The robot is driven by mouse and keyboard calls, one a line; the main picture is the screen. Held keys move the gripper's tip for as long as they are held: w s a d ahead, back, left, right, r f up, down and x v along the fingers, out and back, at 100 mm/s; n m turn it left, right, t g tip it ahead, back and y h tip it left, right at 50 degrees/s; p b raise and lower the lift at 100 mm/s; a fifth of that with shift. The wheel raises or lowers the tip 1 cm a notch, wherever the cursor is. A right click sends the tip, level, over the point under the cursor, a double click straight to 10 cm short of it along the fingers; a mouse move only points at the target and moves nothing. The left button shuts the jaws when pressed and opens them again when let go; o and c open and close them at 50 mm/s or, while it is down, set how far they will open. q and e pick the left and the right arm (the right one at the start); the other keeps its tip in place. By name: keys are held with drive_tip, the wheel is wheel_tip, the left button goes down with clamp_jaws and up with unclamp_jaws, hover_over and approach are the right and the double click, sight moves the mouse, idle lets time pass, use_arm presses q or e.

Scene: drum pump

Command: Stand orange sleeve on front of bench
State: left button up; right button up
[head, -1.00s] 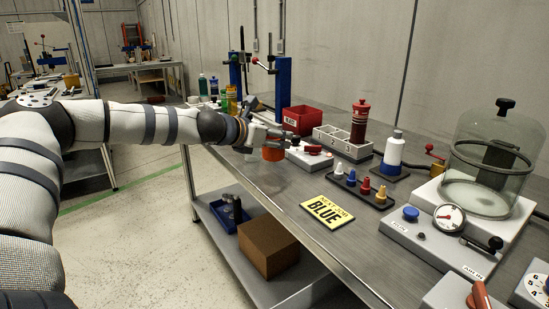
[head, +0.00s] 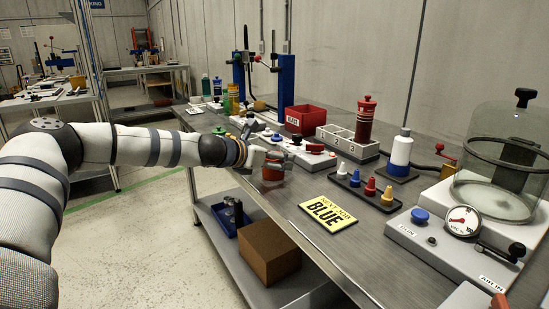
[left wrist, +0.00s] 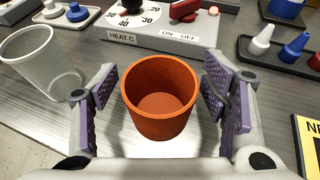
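The orange sleeve (head: 272,174) stands upright on the bench (head: 310,255) near its front edge, left of the yellow "BLUE" card. In the left wrist view the sleeve (left wrist: 160,112) shows as a round, open-topped cup seen from above. My left gripper (head: 272,161) is around it, with one purple-padded finger on each side. Gaps show between both fingers and the sleeve wall, so the gripper is open. The fingers partly hide the sleeve in the head view. My right gripper is not in view.
A clear cup (left wrist: 42,62) stands left of the fingers. A heater box (left wrist: 165,30) with switches lies behind the sleeve. A yellow card (head: 329,214) and a tray of coloured cones (head: 352,180) lie to the right. Bare bench lies in front of the card.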

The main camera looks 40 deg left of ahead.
use_arm(q)
drive_tip(key=p+v, duration=0.4)
drive_tip(key=v, duration=0.8)
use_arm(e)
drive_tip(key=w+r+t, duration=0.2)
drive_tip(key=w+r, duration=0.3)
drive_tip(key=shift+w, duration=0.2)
